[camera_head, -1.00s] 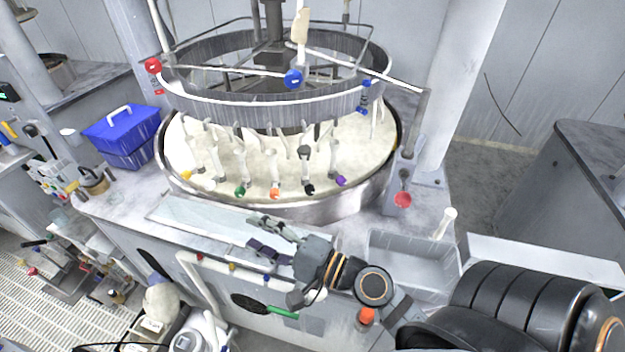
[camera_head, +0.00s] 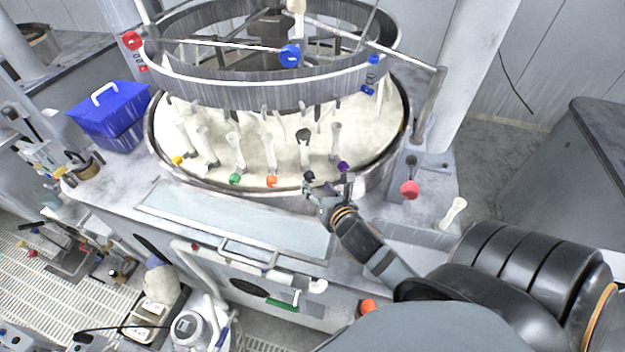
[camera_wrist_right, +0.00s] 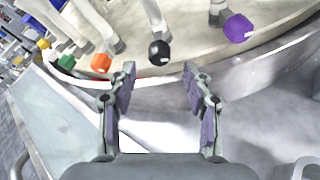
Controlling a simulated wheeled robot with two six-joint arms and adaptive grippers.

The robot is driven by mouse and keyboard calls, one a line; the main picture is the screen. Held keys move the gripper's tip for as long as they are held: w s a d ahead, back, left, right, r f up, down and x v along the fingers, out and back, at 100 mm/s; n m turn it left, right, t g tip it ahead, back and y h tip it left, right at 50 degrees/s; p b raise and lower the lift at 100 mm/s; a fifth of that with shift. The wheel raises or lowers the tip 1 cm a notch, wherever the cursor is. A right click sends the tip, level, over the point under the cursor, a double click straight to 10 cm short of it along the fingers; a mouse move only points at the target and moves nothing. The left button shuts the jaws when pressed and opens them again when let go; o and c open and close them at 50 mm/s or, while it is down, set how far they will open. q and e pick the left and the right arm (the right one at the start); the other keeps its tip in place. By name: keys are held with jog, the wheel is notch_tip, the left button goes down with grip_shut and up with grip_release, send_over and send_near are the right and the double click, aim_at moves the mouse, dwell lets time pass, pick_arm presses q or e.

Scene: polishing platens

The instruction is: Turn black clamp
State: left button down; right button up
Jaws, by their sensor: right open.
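The black clamp (camera_head: 309,177) is a small black knob at the front rim of the round polishing platen (camera_head: 160,150). In the right wrist view the black clamp (camera_wrist_right: 159,53) lies just beyond the fingertips, roughly midway between them. My right gripper (camera_head: 326,189) is at the platen's front edge, close to the black clamp. The right wrist view shows the right gripper (camera_wrist_right: 158,70) with its two fingers apart and nothing between them. I cannot tell from the frames whether a finger touches the clamp. My left gripper is not in view.
A purple clamp (camera_head: 342,167) sits right of the black one; orange (camera_head: 271,181), green (camera_head: 235,179) and yellow (camera_head: 177,160) clamps sit to its left. A ring frame (camera_head: 270,88) hangs above the platen. A blue box (camera_head: 108,112) stands at the left. A red knob (camera_head: 409,189) stands at the right.

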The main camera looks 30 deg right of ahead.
aim_at(311, 180)
jog(key=p+x, duration=0.1)
jog(key=x, duration=0.3)
jog(key=shift+w, duration=0.1)
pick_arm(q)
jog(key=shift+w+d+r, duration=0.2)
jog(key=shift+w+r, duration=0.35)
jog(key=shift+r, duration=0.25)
pick_arm(e)
jog(key=shift+w, duration=0.1)
jog(key=shift+f, duration=0.1)
grip_shut()
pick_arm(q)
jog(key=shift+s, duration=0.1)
